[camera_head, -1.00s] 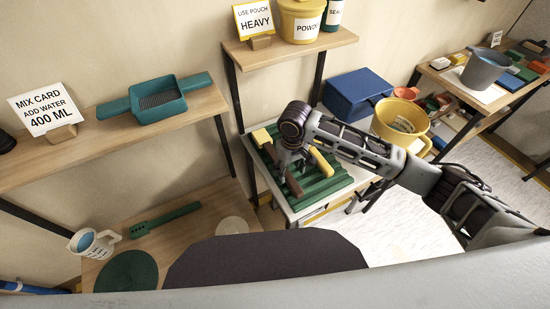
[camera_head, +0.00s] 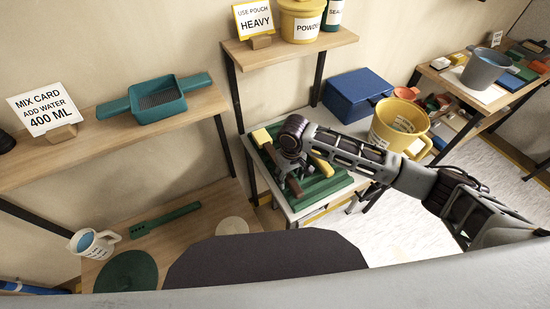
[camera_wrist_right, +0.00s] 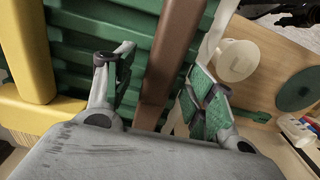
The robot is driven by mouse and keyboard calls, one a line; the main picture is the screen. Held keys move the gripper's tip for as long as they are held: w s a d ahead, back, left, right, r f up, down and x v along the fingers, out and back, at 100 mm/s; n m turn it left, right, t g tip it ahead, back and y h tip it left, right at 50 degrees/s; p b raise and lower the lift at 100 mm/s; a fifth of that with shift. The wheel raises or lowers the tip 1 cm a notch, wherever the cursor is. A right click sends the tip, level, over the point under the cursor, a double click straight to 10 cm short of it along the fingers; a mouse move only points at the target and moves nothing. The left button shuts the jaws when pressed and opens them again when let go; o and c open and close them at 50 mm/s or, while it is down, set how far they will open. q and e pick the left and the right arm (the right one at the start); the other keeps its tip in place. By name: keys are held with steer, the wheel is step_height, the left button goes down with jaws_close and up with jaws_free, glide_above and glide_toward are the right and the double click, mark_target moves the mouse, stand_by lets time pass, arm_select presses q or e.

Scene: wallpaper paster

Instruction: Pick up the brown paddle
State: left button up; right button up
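The brown paddle (camera_wrist_right: 172,50) lies on a green ribbed rack (camera_wrist_right: 75,60) in the right wrist view. My right gripper (camera_wrist_right: 160,90) is open, with one green-padded finger on each side of the paddle's shaft. I see a gap between the left finger and the shaft; whether the right finger touches it I cannot tell. In the head view my right gripper (camera_head: 291,184) is low over the rack (camera_head: 325,186) and hides part of the paddle. My left gripper is not in view.
Yellow-handled tools (camera_wrist_right: 30,50) lie on the same rack beside the brown paddle. A blue box (camera_head: 357,95) and a yellow bucket (camera_head: 398,127) stand behind and right of the rack. A lower wooden table (camera_head: 190,225) holds a green spatula (camera_head: 165,219) and a jug (camera_head: 93,243).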

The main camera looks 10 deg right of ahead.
steer(key=c, duration=1)
steer(key=shift+r, duration=0.1)
steer(key=shift+c, duration=0.2)
step_height(320, 180, up, 10)
stand_by(0.3)
